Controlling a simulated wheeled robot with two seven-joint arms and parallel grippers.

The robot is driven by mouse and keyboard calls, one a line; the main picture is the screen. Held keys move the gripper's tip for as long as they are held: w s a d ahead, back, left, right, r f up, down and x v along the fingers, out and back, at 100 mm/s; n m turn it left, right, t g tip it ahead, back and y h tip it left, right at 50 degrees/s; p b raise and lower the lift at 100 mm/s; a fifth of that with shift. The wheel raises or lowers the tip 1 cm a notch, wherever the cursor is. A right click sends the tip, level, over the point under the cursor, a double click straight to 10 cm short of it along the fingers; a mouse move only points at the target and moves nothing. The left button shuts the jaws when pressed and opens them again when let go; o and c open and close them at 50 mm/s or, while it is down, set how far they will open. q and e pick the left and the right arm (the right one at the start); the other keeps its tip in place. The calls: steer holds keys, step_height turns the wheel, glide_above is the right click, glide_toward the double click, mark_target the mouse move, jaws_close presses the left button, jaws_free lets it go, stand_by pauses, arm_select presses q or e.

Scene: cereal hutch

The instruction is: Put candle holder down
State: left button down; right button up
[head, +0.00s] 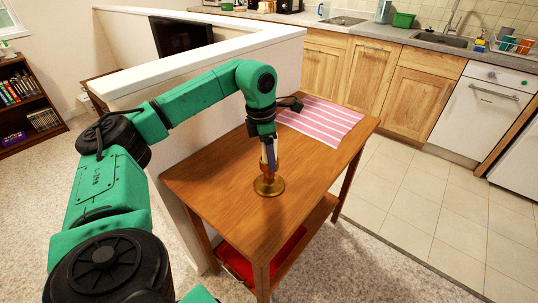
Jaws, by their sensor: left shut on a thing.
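The brass-coloured candle holder (269,186) is upright, with its round base at the surface of the wooden table (215,178). I cannot tell for sure whether the base touches the wood. My left gripper (268,158) comes down from above and is shut on the candle holder at its upper part. The gripper's fingers hide the top of the holder. My right gripper is not in view.
A pink-and-white striped cloth (322,120) lies on the far part of the table. A low white wall (200,65) runs along the table's left side. A red object (262,262) sits on the lower shelf. The tabletop's near part is clear.

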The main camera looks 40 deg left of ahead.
arm_select(q)
steer(key=shift+c, duration=0.5)
jaws_free()
steer(key=shift+f, duration=0.1)
steer(key=r, duration=0.8)
steer(key=s+r+p, duration=0.1)
steer(key=r, duration=0.3)
steer(key=shift+s+a+r, duration=0.1)
steer(key=shift+a+r, duration=0.05)
steer(key=shift+a, duration=0.25)
